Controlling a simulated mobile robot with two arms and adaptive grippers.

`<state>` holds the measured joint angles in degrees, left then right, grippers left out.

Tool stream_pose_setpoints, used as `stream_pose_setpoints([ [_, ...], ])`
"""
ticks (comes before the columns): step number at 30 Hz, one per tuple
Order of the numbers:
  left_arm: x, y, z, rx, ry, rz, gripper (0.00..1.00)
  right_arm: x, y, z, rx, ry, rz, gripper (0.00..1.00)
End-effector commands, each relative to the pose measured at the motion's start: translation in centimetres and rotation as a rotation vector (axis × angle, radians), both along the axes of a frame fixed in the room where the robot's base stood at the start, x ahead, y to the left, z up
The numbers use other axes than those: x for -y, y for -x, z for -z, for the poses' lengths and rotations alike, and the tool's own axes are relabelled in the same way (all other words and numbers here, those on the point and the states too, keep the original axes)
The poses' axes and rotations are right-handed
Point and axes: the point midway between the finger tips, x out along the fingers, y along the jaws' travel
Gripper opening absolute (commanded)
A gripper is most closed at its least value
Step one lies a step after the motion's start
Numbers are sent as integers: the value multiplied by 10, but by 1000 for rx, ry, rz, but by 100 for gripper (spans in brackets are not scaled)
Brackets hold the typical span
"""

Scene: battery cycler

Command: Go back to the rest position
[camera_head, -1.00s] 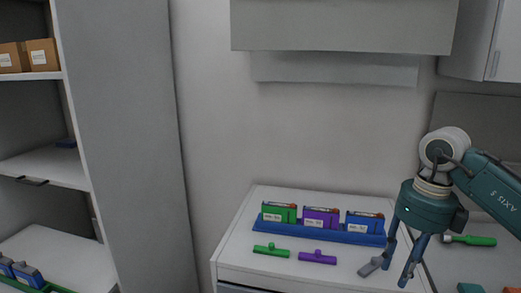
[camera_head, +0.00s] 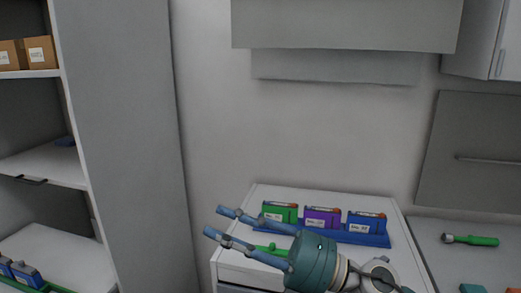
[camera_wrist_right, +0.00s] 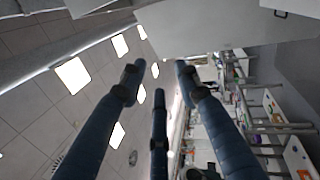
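My right gripper (camera_head: 222,222) lies sideways in front of the white cabinet in the head view, its blue fingers pointing left. Its fingers are spread and nothing is between them. In the right wrist view the fingers (camera_wrist_right: 158,85) are also apart with empty space between them. Behind the gripper, a blue tray (camera_head: 375,239) holds a green box (camera_head: 283,211), a purple box (camera_head: 322,216) and a blue box (camera_head: 366,220) in a row. My left gripper is not in view.
A green handle-like piece (camera_head: 270,248) on the white cabinet top (camera_head: 400,262) is partly hidden by my right gripper. A green-handled tool (camera_head: 470,240) lies on the right counter. Shelves (camera_head: 40,165) stand at the left, with brown boxes (camera_head: 40,52).

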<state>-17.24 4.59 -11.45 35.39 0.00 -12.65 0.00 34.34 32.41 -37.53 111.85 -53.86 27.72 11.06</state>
Motion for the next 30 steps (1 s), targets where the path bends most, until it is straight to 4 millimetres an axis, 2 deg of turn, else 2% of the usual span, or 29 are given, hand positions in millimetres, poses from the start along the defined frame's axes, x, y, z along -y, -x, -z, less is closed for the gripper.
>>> stream_pose_setpoints([
  [2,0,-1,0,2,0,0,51,22,-20,-14,-151,-211,127,32],
  [5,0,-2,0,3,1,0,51,69,-53,-6,-364,-433,314,32],
  [8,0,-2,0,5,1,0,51,124,-79,35,-609,-609,519,32],
  [9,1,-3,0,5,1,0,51,144,-84,58,-703,-659,599,32],
  [11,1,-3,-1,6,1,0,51,172,-86,96,-841,-719,711,32],
  [13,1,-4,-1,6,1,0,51,198,-79,141,-996,-767,830,32],
  [17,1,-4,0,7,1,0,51,235,-45,229,-1277,-811,1040,32],
  [18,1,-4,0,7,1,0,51,243,-30,254,-1361,-813,1098,32],
  [21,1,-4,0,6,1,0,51,258,17,311,-1564,-801,1238,32],
  [25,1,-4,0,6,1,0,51,266,77,362,-1777,-761,1373,32],
  [30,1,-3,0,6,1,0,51,268,142,399,-1977,-695,1492,32],
])
